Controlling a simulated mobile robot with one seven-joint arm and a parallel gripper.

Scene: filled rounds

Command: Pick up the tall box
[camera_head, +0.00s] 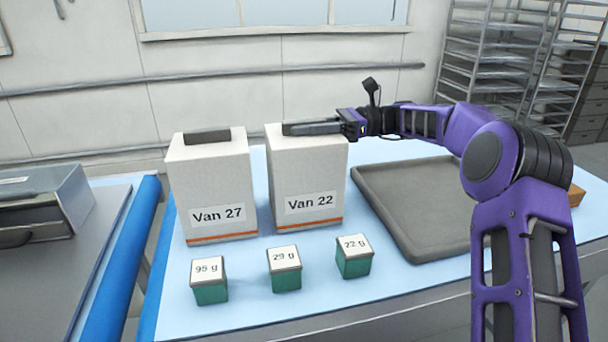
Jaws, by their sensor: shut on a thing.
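Two tall white boxes with an orange stripe near the base stand at the back of the blue-topped table (247,283). The left box (210,180) reads "Van 27" and has a dark block-like handle (207,136) on top. The right box (307,172) reads "Van 22". My gripper (300,128) reaches in from the right across the top of the Van 22 box and is shut on it at its top. The fingers hide most of what they grip there. The Van 22 box is upright; I see no clear gap beneath it.
Small green boxes with white tops stand in front: "95 g" (209,282), "29 g" (284,270) and "72 g" (354,257). A grey tray (394,227) lies right of the Van 22 box, partly behind my arm. Wire racks (492,60) stand behind.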

